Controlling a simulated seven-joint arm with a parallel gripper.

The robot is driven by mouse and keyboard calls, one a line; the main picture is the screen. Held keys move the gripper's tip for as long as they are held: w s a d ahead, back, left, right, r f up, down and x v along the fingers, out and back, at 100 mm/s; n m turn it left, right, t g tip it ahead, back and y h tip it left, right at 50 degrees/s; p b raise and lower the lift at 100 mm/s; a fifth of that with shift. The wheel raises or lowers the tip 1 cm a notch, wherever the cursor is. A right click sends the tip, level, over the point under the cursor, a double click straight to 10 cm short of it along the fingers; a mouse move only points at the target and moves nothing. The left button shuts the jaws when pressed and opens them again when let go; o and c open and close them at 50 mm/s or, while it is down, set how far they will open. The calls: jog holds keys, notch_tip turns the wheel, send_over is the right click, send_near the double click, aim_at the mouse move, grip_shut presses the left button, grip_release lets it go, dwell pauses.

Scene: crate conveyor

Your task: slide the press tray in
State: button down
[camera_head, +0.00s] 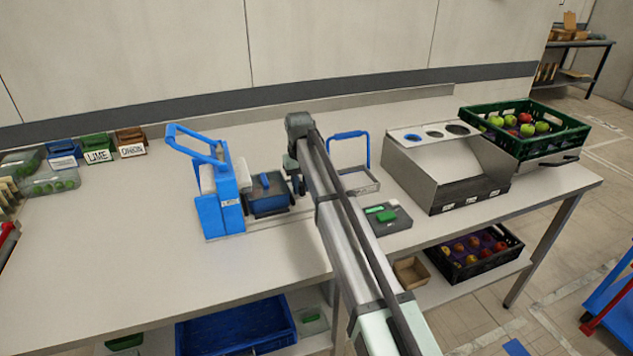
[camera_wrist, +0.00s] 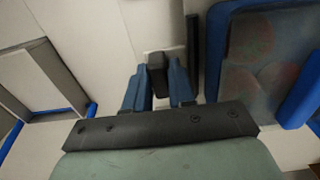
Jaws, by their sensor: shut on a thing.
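The blue press (camera_head: 222,200) stands on the bench left of centre, with its blue lever raised. The press tray (camera_head: 268,205), a dark blue box, extends out of its right side. My gripper (camera_head: 297,182) is at the tray's right end, partly hidden by my arm. In the wrist view, my gripper's blue fingers (camera_wrist: 159,88) are shut on a small black handle (camera_wrist: 158,72) beside the tray. The tray's blue rim (camera_wrist: 216,50) shows at right there, around a greyish inside with blurred reddish shapes.
A metal tray with a blue hoop handle (camera_head: 360,182) and a grey box with green pieces (camera_head: 396,222) stand to the right. Farther right are a metal dispenser (camera_head: 440,168) and a green crate (camera_head: 545,146). Labelled bins (camera_head: 97,148) stand at left.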

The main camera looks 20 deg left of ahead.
aim_at(278, 180)
jog(key=s+a, duration=0.5)
jog(key=shift+w, duration=0.1)
jog(key=c, duration=1)
grip_release()
jog(key=shift+c, duration=0.2)
jog(key=shift+d, duration=0.1)
notch_tip(278, 180, up, 14)
jog(key=shift+f, duration=0.1)
